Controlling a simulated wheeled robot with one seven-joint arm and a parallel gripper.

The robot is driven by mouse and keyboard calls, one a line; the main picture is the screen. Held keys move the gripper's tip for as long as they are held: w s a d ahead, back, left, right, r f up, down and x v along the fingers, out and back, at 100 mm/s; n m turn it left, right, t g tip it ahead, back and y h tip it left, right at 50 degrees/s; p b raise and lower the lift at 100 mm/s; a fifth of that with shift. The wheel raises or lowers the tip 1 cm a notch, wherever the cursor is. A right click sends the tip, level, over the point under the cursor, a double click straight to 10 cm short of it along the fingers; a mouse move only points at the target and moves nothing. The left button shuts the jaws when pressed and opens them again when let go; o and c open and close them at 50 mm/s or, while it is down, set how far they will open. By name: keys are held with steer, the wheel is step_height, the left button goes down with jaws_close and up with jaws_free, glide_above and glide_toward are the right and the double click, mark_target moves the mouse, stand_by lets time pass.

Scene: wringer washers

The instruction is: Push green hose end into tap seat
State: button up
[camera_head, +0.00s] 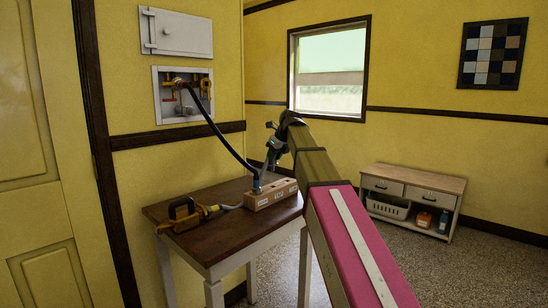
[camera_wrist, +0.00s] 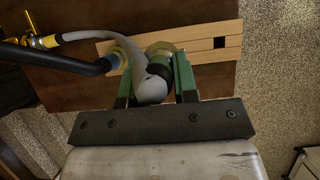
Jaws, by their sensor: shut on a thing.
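My gripper (camera_wrist: 158,75) is shut on the grey hose end (camera_wrist: 152,90), which has a dark green collar between the two green fingers. It is over a wooden block (camera_wrist: 195,48). A round yellowish ring lies just past the collar; whether the hose end touches or sits in it, I cannot tell. In the head view my gripper (camera_head: 273,145) is above the right part of the block (camera_head: 270,195), which stands on the brown table. The hose end is too small to make out there. I cannot single out the tap seat with certainty.
A black hose (camera_head: 222,138) runs from the open wall box (camera_head: 181,93) down to the block's left end. A yellow and black fitting (camera_head: 185,212) lies at the table's left with a grey hose. A low cabinet (camera_head: 413,190) stands right.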

mark_target(274, 169)
steer(key=shift+f, duration=3.05)
steer(key=shift+f, duration=1.55)
stand_by(1.4)
steer(key=shift+s+f, duration=0.1)
steer(key=shift+f, duration=0.4)
stand_by(1.1)
steer(key=o, duration=1)
